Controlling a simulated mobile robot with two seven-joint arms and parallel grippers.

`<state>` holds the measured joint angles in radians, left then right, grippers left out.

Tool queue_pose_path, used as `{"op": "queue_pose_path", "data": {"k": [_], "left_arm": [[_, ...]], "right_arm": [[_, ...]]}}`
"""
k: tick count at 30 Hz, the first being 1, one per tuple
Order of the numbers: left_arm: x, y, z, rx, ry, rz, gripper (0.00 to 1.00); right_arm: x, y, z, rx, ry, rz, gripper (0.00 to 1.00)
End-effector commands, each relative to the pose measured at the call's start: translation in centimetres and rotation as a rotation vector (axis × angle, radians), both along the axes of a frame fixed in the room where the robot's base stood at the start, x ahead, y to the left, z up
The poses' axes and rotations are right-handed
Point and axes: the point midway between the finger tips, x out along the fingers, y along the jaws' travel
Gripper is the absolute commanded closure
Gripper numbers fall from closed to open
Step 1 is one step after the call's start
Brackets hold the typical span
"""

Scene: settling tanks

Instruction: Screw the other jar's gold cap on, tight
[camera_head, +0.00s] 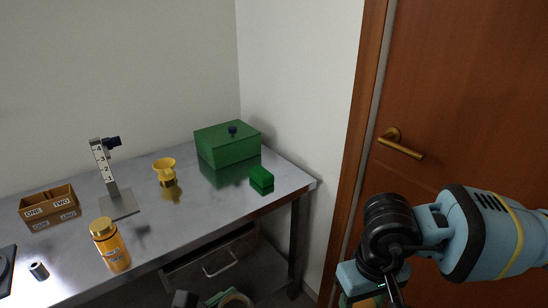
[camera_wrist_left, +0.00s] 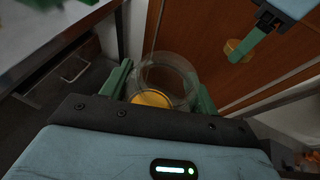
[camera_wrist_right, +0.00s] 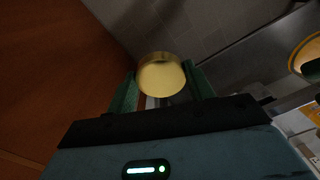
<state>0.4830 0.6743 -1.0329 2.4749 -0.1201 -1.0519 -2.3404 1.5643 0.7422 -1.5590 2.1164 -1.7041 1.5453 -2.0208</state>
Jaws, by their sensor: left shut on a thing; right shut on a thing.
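An open clear glass jar (camera_wrist_left: 165,78) with yellow stuff at its bottom is between the green fingers of my left gripper (camera_wrist_left: 165,85), which is shut on it. The jar's rim shows at the bottom edge of the head view (camera_head: 236,299) and at the right of the right wrist view (camera_wrist_right: 300,52). My right gripper (camera_wrist_right: 162,82) is shut on a gold cap (camera_wrist_right: 162,76). In the left wrist view this cap (camera_wrist_left: 238,48) is off to the side of the jar, apart from it. Another jar (camera_head: 112,250), orange-filled with a gold cap on, stands on the bench.
The steel bench (camera_head: 195,220) holds a box marked ONE and TWO (camera_head: 50,208), a numbered stand (camera_head: 104,170), a yellow funnel-shaped piece (camera_head: 165,168), a green box (camera_head: 228,145) and a green block (camera_head: 261,180). A wooden door (camera_head: 460,90) is at the right.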

Motion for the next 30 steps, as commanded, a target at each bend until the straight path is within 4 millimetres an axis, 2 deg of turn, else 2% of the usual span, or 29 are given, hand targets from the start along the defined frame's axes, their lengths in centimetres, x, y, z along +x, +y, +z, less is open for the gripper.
{"op": "queue_pose_path", "data": {"k": [4,23,26,30], "left_arm": [[0.0,0.0,0.1,0.000,-0.002,0.000,1.00],[0.0,0.0,0.1,0.001,-0.002,0.001,1.00],[0.7,0.6,0.1,0.004,-0.002,0.026,1.00],[3.6,3.3,0.3,0.014,-0.004,0.145,1.00]], "right_arm": [[0.0,-1.1,-0.6,-0.001,-0.003,-0.001,0.80],[0.4,-1.3,0.1,0.001,-0.004,0.000,0.80],[0.5,-1.5,0.0,0.001,-0.004,-0.011,0.80],[0.9,-2.3,-0.1,0.003,-0.003,-0.061,0.80]]}}
